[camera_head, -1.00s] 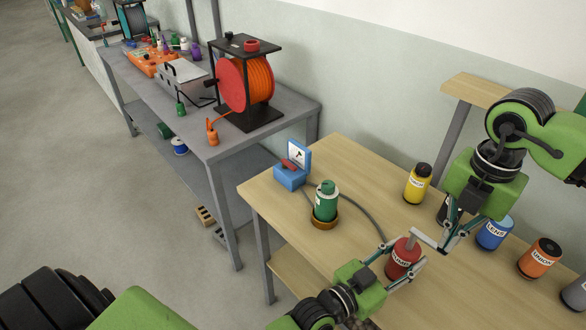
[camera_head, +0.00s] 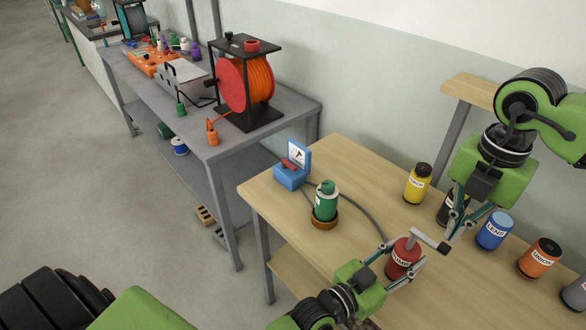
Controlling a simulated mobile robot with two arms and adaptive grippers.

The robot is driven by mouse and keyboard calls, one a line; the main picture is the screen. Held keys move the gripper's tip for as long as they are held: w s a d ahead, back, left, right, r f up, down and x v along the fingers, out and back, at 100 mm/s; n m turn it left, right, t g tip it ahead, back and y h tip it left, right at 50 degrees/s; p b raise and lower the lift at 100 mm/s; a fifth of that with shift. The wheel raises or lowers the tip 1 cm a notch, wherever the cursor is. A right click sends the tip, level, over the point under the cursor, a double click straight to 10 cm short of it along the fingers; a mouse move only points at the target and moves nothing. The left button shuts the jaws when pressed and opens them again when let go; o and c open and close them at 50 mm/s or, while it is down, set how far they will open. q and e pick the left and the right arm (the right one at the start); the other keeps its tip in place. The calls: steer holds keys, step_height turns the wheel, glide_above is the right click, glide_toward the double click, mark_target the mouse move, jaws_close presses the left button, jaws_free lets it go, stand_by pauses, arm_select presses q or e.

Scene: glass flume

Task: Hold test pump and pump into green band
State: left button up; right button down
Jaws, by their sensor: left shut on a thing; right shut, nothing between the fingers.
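The red test pump (camera_head: 401,264), with a partly readable white label, stands on the wooden bench. My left gripper (camera_head: 404,257) is shut around its body. A grey handle with a dark end (camera_head: 429,240) sticks out at the pump's top, towards the right. My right gripper (camera_head: 453,236) is shut and empty, beside and just beyond the handle's dark end; whether they touch is unclear. The blue gauge box (camera_head: 290,178) has a white dial (camera_head: 299,155) with a dark needle. Its green band is too small to make out.
A green canister (camera_head: 326,203) stands in a brass ring, with a grey hose (camera_head: 365,217) curving towards the pump. Yellow (camera_head: 417,185), black, blue (camera_head: 494,231) and orange (camera_head: 539,259) bottles line the bench's back. A grey bench with an orange reel (camera_head: 247,84) stands left.

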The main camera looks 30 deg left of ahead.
steer(key=shift+r, duration=2.95)
arm_select(q)
steer(key=o, duration=1.3)
